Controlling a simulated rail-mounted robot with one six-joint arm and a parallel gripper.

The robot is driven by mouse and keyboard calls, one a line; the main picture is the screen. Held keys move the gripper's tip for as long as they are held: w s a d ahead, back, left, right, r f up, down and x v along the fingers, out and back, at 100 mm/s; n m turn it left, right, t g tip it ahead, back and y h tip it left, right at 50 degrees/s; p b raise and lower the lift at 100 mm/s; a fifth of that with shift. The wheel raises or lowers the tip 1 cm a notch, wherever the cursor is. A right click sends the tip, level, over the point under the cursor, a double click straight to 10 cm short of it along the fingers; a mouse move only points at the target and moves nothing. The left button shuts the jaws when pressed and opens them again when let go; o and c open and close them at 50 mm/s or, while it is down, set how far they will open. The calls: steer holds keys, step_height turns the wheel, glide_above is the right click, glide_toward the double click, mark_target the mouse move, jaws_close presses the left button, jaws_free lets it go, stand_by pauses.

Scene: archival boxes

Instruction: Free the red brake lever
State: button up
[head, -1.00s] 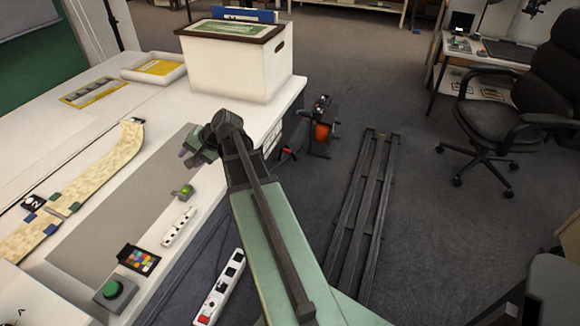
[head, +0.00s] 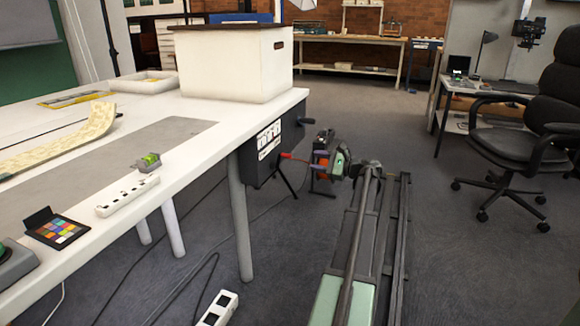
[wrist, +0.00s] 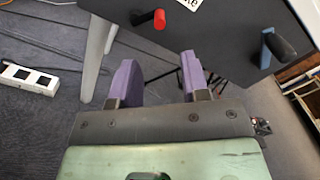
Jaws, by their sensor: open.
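The red brake lever (head: 287,156) sticks out from the dark panel box (head: 262,150) under the table's right end. In the wrist view its red grip (wrist: 159,19) is near the top, on a short dark stem. My gripper (wrist: 158,78) is open, its two purple fingers apart with nothing between them. The red grip appears beyond the fingertips, not touching them. In the head view, my gripper (head: 338,163) is to the right of the lever, partly hidden by my own wrist.
A black crank handle (wrist: 280,48) juts from the same panel, right of the lever; it also shows in the head view (head: 304,121). A white archival box (head: 230,70) stands on the table above. A power strip (wrist: 28,78) and cables lie on the floor.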

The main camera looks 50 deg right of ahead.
mark_target(290, 157)
steer(key=x, duration=1)
steer(key=shift+w+a, duration=0.1)
steer(key=shift+w, duration=0.15)
steer(key=shift+c, duration=0.3)
jaws_close()
